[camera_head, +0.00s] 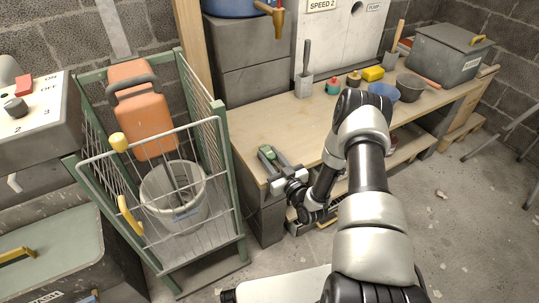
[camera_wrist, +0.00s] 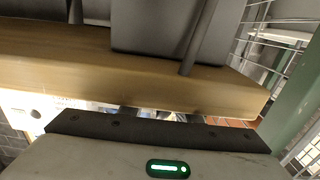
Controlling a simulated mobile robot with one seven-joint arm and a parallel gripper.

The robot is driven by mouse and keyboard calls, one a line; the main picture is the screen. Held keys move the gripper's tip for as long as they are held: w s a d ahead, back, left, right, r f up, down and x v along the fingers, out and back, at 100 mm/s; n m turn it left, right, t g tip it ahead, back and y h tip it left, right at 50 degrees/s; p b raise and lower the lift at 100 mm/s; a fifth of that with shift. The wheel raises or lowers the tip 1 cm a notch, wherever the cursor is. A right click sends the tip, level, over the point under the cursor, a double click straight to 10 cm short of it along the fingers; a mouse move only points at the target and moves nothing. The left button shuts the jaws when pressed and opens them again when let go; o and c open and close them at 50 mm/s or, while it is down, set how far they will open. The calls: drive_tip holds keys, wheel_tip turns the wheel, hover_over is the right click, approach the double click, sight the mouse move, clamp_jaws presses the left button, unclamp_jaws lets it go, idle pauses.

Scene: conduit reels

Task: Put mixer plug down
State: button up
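My gripper (camera_head: 286,182) is at the left front corner of the wooden workbench (camera_head: 252,130), close to the green-posted cage. Its fingers are not clear in the head view, and I cannot tell whether they are open or shut. A small green and dark piece (camera_head: 268,154) shows just above it; I cannot tell whether this is the mixer plug. No plug can be made out for certain in either view. The wrist view shows the pale gripper body with a green light, and the wooden bench edge (camera_wrist: 140,75) close in front. The fingertips are hidden there.
The wire cage (camera_head: 222,150) at left holds an orange mixer (camera_head: 152,128) standing in a grey bucket (camera_head: 157,187). The bench's left front part is mostly clear.

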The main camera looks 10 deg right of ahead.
drive_tip(key=o, duration=0.4)
drive_tip(key=shift+o, duration=0.2)
